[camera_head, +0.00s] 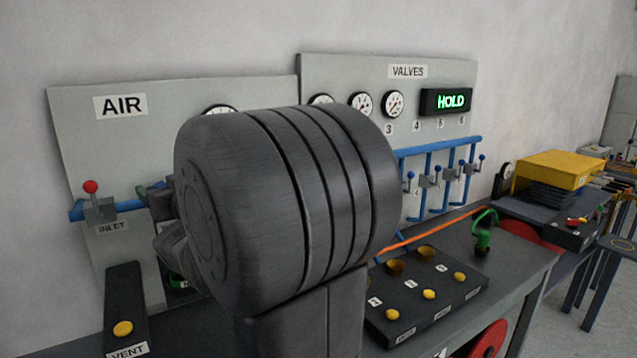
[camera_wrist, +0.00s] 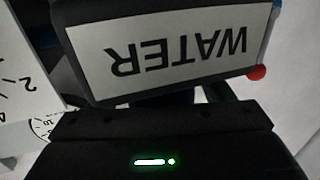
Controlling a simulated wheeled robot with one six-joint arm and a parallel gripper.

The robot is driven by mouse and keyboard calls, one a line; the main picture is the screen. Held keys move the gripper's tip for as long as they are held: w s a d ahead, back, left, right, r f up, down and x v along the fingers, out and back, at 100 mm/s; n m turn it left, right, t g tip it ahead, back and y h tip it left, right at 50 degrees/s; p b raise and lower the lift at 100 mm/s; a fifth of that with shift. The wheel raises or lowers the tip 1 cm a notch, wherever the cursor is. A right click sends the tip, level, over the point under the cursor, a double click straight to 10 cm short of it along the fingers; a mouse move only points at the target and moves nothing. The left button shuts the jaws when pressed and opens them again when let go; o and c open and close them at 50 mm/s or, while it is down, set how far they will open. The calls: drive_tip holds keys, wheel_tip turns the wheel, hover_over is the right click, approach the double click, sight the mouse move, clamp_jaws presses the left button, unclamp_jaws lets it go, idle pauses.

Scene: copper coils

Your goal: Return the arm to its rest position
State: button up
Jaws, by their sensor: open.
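My arm's large dark grey joint fills the middle of the head view and hides my gripper there. In the wrist view the black body of my gripper (camera_wrist: 165,130), with a lit green strip, spans the bottom. My gripper is open; its fingertips cannot be made out. Just past it is a dark block with a white WATER label (camera_wrist: 165,50), upside down in the picture. I cannot tell whether the gripper touches this block.
Behind my arm stand the AIR panel (camera_head: 75,125) and the VALVES panel (camera_head: 345,72), with gauges, a green HOLD display (camera_head: 452,102) and blue pipes (camera_head: 440,147). A dark button box (camera_head: 440,318) sits on the bench right of my arm. A red-knobbed INLET valve (camera_head: 91,187) is left.

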drive_tip(key=shift+r+p, duration=0.2)
drive_tip(key=shift+p, duration=0.25)
drive_tip(key=b+v, duration=0.1)
drive_tip(key=v, duration=1)
drive_tip(key=shift+d+f, duration=0.15)
drive_tip(key=shift+f, duration=0.05)
drive_tip(key=shift+s, duration=0.1)
